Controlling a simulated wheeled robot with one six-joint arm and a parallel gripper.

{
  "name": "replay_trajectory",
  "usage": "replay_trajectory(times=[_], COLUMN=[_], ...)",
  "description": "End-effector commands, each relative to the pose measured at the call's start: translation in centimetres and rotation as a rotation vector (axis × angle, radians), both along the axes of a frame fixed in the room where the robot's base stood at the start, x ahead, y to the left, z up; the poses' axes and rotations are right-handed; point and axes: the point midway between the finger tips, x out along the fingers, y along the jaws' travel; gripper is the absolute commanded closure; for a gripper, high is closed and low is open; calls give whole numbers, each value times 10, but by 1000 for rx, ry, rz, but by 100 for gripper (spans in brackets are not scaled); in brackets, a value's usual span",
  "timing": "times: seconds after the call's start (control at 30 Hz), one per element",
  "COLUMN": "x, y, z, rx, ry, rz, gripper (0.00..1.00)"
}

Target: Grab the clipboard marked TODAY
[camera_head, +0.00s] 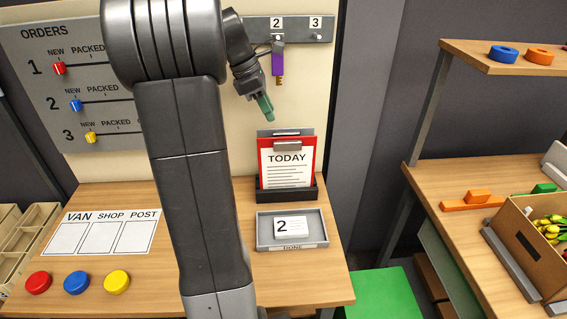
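The clipboard marked TODAY (286,172) is red with a white sheet and a grey clip at the top. It stands upright in a dark holder (290,197) on the wooden table. Another board's grey top edge shows just behind it. My gripper (266,112) is above and slightly left of the clipboard, apart from it. A green piece shows at my gripper's end; I cannot tell whether it is a fingertip or a held thing, nor whether the fingers are open.
A grey DONE tray (264,246) with a card marked 2 sits in front of the holder. A purple tag (278,60) hangs from a hook rail above. Red (39,282), blue (76,282) and yellow (117,281) discs lie front left. A shelf (505,62) stands at right.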

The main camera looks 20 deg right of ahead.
Motion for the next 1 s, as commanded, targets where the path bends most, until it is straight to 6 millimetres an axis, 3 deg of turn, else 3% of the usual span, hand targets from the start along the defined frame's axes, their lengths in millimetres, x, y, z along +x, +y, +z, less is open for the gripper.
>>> replay_trajectory(times=[0.1, 0.3, 0.53, 0.8, 1.0], x=[-4, -7, -8, -11, -11], y=[-10, -22, -30, -50, -52], z=[-25, -54, -68, -101, -108], rx=[1, 1, 1, 2, 3], ry=[4, 0, 1, 1, -2], rz=[-3, -4, -4, -4, -3], gripper=[68, 68, 68, 68, 68])
